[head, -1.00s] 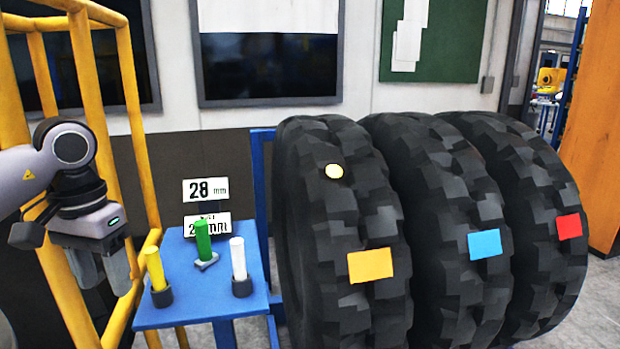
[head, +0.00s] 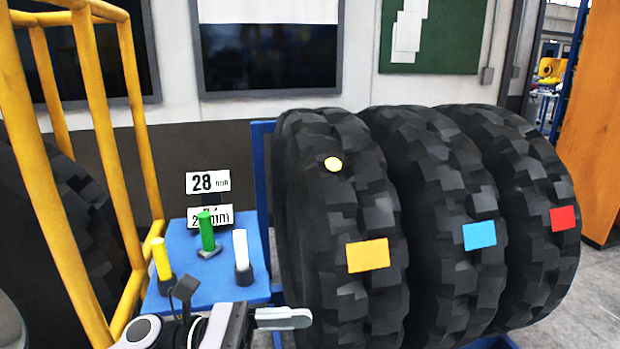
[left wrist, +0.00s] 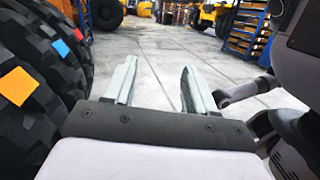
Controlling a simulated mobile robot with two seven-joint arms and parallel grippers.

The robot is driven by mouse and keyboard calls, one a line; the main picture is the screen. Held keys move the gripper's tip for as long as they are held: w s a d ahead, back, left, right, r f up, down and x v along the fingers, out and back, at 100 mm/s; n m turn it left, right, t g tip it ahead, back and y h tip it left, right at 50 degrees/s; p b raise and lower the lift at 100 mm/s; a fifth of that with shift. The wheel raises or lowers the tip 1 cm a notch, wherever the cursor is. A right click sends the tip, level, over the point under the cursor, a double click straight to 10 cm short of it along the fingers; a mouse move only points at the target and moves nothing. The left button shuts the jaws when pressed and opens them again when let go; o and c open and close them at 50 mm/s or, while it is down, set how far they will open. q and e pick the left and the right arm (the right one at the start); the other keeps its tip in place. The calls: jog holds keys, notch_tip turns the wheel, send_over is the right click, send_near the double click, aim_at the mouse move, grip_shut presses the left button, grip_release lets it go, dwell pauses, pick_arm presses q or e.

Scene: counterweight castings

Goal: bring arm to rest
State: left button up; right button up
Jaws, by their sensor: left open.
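My left gripper (head: 284,319) is low in the head view, in front of the small blue table, pointing right. In the left wrist view its two pale fingers (left wrist: 158,72) stand apart with nothing between them, and bare floor shows beyond. My right gripper is in neither view.
The blue table (head: 215,289) holds yellow (head: 162,259), green (head: 207,232) and white (head: 240,251) cylinders by a 28 mm sign (head: 208,182). Big tyres (head: 345,210) stand to the right, also at left in the wrist view. A yellow frame (head: 103,170) stands left. Grey floor (left wrist: 160,50) is open.

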pick_arm(q)
jog(key=w+a+f+n+t+y, duration=0.1)
jog(key=a+f+n+t+y, duration=0.2)
jog(key=n+t, duration=0.55)
jog(key=w+a+f+n+t+y+p, duration=0.1)
jog(key=a+f+n+t+y, duration=0.25)
jog(key=n, duration=1.05)
jog(key=w+a+f+n+t+y, duration=0.1)
jog(key=a+f+n+t+y, duration=0.15)
jog(key=n+t, duration=0.65)
jog(key=s+a+f+n+g+y, duration=0.4)
jog(key=s+f+n, duration=0.3)
jog(key=f+n, duration=0.3)
jog(key=s+a+f+n+g+y, duration=0.4)
jog(key=s+f+n, duration=0.3)
jog(key=f+n, duration=0.3)
jog(key=shift+s+a+n+g+p, duration=0.25)
jog(key=shift+n+g+p, duration=0.2)
jog(key=shift+n+g, duration=0.35)
